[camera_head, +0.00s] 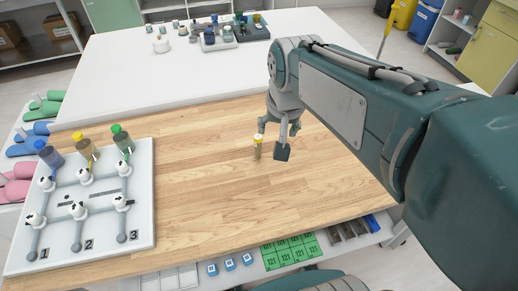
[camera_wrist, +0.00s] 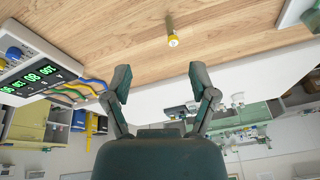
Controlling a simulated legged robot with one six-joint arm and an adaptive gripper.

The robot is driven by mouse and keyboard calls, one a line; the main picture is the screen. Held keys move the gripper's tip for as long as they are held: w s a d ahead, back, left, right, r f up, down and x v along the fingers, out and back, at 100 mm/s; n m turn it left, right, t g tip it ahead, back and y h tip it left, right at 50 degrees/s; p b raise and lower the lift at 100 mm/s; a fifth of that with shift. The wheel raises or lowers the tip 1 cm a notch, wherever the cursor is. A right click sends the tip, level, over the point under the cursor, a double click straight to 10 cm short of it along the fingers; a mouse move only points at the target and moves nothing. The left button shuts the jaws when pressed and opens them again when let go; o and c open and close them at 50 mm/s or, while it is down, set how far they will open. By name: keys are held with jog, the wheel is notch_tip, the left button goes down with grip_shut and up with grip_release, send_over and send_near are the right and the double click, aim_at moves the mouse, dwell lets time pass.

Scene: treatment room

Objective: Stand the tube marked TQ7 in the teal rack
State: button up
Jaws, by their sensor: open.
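No rack is clearly teal. A dark rack (camera_head: 251,34) and a paler rack (camera_head: 219,45) holding small items stand at the back of the white table.
A white board (camera_head: 140,215) with valves, numbered 1, 2 and 3, and several capped bottles fills the left of the wooden top (camera_head: 215,215). A display unit with green digits (camera_wrist: 35,75) and coloured cables shows in the wrist view. The wood around the tube is clear.

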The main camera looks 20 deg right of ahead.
jog(key=w+f+m+g, duration=0.2)
jog(key=w+f+m, duration=0.15)
jog(key=w, duration=0.45)
jog(key=m+g, duration=0.1)
jog(key=m, duration=0.1)
send_over(258, 137)
notch_tip(258, 137, down, 7)
jog(key=shift+s+a, duration=0.1)
jog(key=shift+s, duration=0.05)
jog(key=shift+f, duration=0.2)
jog(key=f, duration=1)
jog(key=shift+w+f, duration=0.25)
jog(key=shift+f, duration=0.1)
grip_shut()
